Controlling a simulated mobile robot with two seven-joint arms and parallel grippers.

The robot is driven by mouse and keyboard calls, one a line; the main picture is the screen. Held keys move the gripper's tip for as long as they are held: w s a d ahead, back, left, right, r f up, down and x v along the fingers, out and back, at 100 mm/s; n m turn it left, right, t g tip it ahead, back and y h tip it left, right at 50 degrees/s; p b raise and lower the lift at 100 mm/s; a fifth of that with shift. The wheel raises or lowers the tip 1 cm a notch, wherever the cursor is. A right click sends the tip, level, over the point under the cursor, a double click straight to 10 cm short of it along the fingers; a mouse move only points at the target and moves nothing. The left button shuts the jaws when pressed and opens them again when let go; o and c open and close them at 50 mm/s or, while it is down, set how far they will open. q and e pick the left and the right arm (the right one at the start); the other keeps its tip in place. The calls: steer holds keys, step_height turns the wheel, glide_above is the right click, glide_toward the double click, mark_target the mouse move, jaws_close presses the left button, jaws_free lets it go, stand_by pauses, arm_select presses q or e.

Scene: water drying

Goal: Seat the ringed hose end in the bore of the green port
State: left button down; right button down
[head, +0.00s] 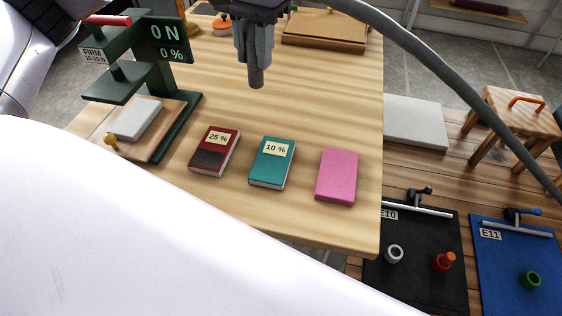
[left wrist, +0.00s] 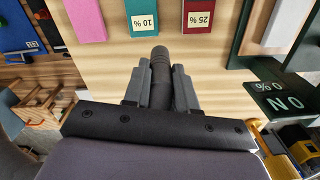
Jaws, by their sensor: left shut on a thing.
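My left gripper (head: 254,52) is shut on a dark hose end (head: 256,77), which points down above the wooden table. In the left wrist view the hose end (left wrist: 160,53) sticks out past the gripper's fingers (left wrist: 160,82); ring marks on it are too small to make out. The grey hose (head: 440,73) arcs from the gripper to the right edge. The green port (head: 530,279), round with a dark bore, stands on the blue E11 mat (head: 500,262) at the lower right, well apart from the hose end. My right gripper is not in view.
Red (head: 214,150), teal (head: 272,163) and pink (head: 338,176) books lie on the table (head: 310,105). A green press (head: 160,75) stands left. The black E10 mat (head: 415,285) holds a white ring (head: 394,254) and an orange fitting (head: 444,262). A stool (head: 515,105) stands right.

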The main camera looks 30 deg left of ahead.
arm_select(q)
step_height(320, 180, up, 4)
steer(key=s+a+b, duration=0.1)
steer(key=b, duration=0.5)
glide_toward(254, 149)
steer(key=shift+a+f+b, duration=0.15)
steer(key=shift+f+b, duration=0.3)
steer(key=shift+f, duration=0.95)
steer(key=shift+f, duration=0.2)
steer(key=c, duration=0.9)
jaws_free()
steer(key=shift+r, duration=0.1)
